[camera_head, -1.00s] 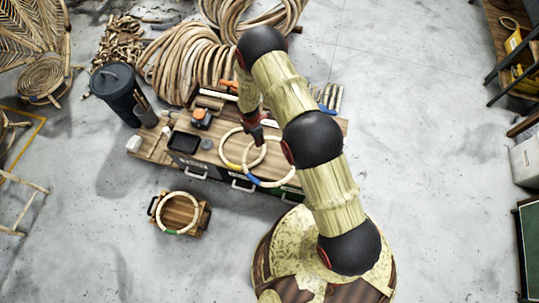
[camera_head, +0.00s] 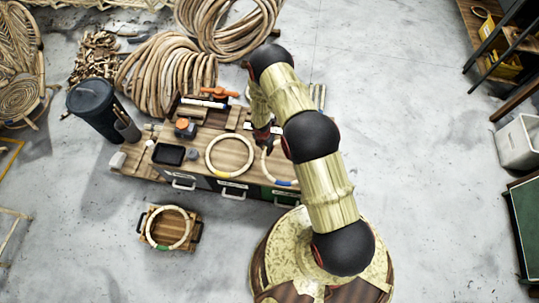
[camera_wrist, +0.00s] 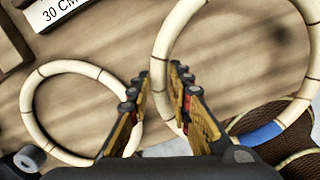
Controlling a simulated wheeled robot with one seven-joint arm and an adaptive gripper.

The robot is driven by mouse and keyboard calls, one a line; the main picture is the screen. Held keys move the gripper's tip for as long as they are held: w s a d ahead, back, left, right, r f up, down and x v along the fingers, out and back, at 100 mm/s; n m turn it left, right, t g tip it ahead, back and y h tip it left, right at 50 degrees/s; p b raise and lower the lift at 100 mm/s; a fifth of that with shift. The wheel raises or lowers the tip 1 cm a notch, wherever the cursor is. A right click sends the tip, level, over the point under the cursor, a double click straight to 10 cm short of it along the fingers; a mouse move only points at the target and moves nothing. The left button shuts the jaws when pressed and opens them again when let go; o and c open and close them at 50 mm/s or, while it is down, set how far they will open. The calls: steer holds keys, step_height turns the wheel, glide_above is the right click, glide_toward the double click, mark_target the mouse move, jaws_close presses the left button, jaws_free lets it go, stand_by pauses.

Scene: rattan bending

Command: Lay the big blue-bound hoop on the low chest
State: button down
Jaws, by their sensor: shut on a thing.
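The big blue-bound hoop, a pale ring with a blue band, shows in the head view (camera_head: 286,183), partly hidden behind my arm. In the wrist view the blue-bound hoop (camera_wrist: 265,133) fills the right side. My gripper (camera_wrist: 162,95) is shut on its left rim, which passes between the two fingers. In the head view my gripper (camera_head: 265,141) is over the right part of the bench. The low chest (camera_head: 188,239), a small wooden box with dark handles, stands on the floor at the lower left. A green-bound hoop (camera_head: 153,238) lies on it.
A yellow-bound hoop (camera_head: 209,160) lies on the bench (camera_head: 136,163), left of my gripper. The bench also carries a black tray (camera_head: 168,154) and an orange tool (camera_head: 222,92). A dark bin (camera_head: 92,105) stands left of it. The floor around the chest is clear.

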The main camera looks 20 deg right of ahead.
steer(key=shift+s+d+f, duration=0.1)
steer(key=shift+d+f, duration=0.55)
steer(key=shift+f, duration=0.1)
steer(key=f, duration=0.1)
steer(key=f+b, duration=0.1)
steer(key=f, duration=0.1)
steer(key=shift+d+f+b, duration=0.25)
steer(key=shift+f+b, duration=0.1)
steer(key=shift+b, duration=0.05)
steer(key=shift+r, duration=0.1)
steer(key=c, duration=1.7)
jaws_free()
steer(key=shift+s, duration=0.1)
steer(key=shift+o, duration=0.4)
